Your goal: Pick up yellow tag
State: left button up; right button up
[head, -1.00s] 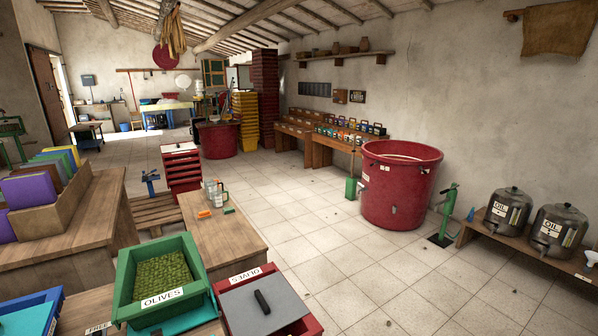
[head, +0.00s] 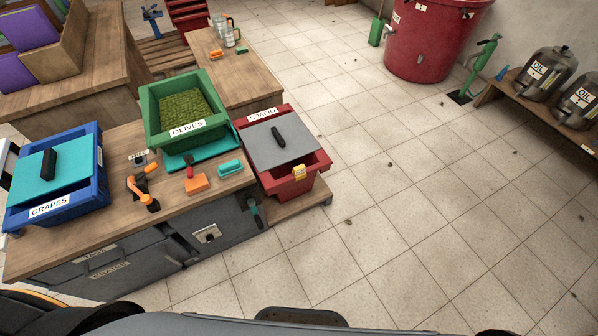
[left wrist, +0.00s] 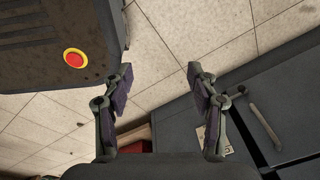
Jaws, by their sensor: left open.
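A grey lid (head: 280,143) with a black handle lies over most of that crate. My left gripper (left wrist: 158,78) is open and empty in the left wrist view, with its two fingers wide apart above the tiled floor. The tag does not show in the left wrist view. Neither gripper shows in the head view.
Grey drawers (head: 125,255) lie below. The tiled floor (head: 420,220) to the right is clear.

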aim_at(299, 172)
jog(key=u, duration=2.05)
jog(key=i+j, duration=0.15)
jog(key=j, duration=0.25)
jog(key=i+j, duration=0.15)
jog(key=j, duration=0.2)
jog(key=i+j, duration=0.15)
jog(key=j, duration=0.25)
jog(key=i+j, duration=0.15)
jog(key=j, duration=0.25)
jog(key=i, duration=0.7)
